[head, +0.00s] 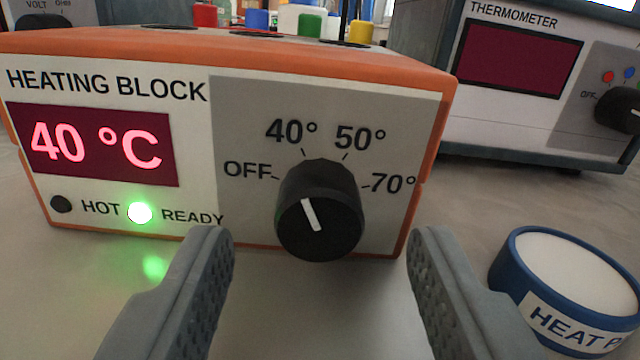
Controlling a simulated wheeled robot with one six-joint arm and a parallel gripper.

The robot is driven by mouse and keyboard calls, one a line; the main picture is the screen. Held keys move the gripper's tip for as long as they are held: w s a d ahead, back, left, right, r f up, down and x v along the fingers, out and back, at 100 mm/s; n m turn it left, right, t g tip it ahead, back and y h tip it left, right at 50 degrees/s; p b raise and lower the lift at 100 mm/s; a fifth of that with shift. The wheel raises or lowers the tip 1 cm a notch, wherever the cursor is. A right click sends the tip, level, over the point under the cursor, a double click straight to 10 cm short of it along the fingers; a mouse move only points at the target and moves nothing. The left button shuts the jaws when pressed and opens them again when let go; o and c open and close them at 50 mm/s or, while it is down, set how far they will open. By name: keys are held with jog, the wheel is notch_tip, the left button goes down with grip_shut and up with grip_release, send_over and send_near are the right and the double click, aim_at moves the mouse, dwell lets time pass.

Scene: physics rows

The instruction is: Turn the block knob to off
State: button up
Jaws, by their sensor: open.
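The heating block (230,62) has an orange case and a pale front panel. Its display (95,147) reads 40 °C in red. The black block knob (320,210) is on the right of the panel, with marks OFF, 40°, 50° and 70°. Its white pointer line (311,214) leans up and slightly left, toward the 40° mark. The green READY light (140,213) is lit and the HOT light (61,204) is dark. My gripper (318,245) is open, with one grey finger on each side below the knob; neither finger appears to touch it.
A thermometer unit (610,52) with a blank dark red display stands behind right. A round blue and white heat pad or pot (575,262), label partly cut off, sits right of my right finger. Colored caps (310,25) stand behind the block's top. The grey bench is clear in front.

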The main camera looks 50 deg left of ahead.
jog(key=shift+x, duration=0.8)
jog(key=c, duration=1)
jog(key=shift+o, duration=0.2)
jog(key=shift+n, duration=0.3)
jog(key=n, duration=0.9)
jog(key=shift+n, duration=0.3)
